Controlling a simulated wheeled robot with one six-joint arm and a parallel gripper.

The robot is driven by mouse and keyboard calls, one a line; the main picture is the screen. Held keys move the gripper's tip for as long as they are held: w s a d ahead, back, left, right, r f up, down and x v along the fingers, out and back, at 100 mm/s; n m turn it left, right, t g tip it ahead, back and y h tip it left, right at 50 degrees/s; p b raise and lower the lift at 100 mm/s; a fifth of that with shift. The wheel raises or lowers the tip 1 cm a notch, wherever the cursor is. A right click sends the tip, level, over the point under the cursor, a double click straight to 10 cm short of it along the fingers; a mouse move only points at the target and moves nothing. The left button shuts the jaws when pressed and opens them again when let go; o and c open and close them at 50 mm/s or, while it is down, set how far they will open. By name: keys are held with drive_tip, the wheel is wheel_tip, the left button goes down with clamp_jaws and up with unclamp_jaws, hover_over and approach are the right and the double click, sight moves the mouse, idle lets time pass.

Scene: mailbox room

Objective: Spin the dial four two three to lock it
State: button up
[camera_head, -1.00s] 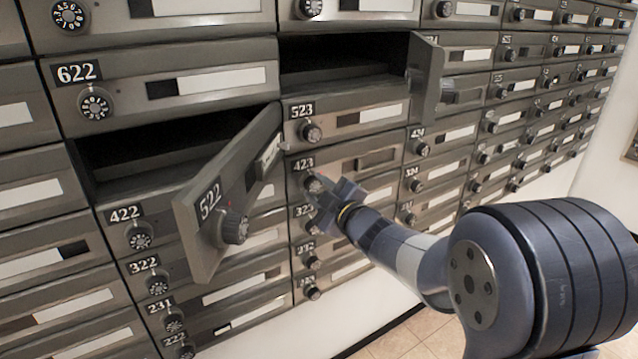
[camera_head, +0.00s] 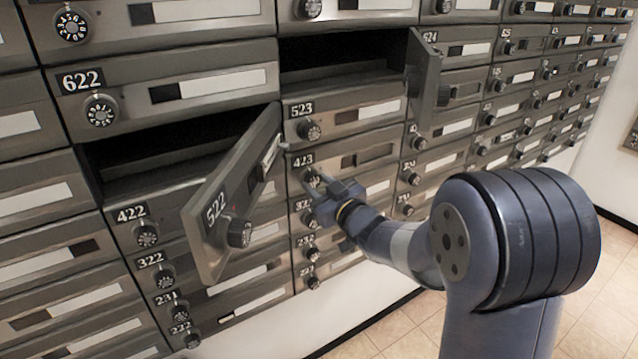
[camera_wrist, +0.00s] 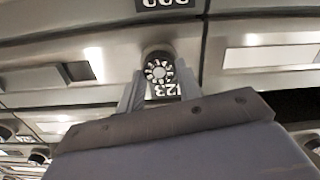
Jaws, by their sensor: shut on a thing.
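The mailbox door labelled 423 (camera_head: 345,155) is closed, flush with its neighbours. Its round black dial shows in the wrist view (camera_wrist: 158,68), upside down, with white digits on its face and the 423 label beside it. My gripper (camera_head: 316,180) is at this dial; its two fingers (camera_wrist: 160,82) stand on either side of it and are shut on it. In the head view the gripper hides most of the dial. I cannot read which digit the dial is set to.
Door 522 (camera_head: 228,205) hangs open just left of my gripper and juts outward. Another open door (camera_head: 425,80) stands at the upper right, beside an open dark compartment (camera_head: 340,62). Closed boxes with dials surround 423. Tiled floor (camera_head: 590,290) is clear at right.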

idle(0.4)
drive_tip(key=o, duration=1)
drive_tip(key=v, duration=1.1)
drive_tip(key=shift+w, duration=0.15)
drive_tip(key=x, duration=1.1)
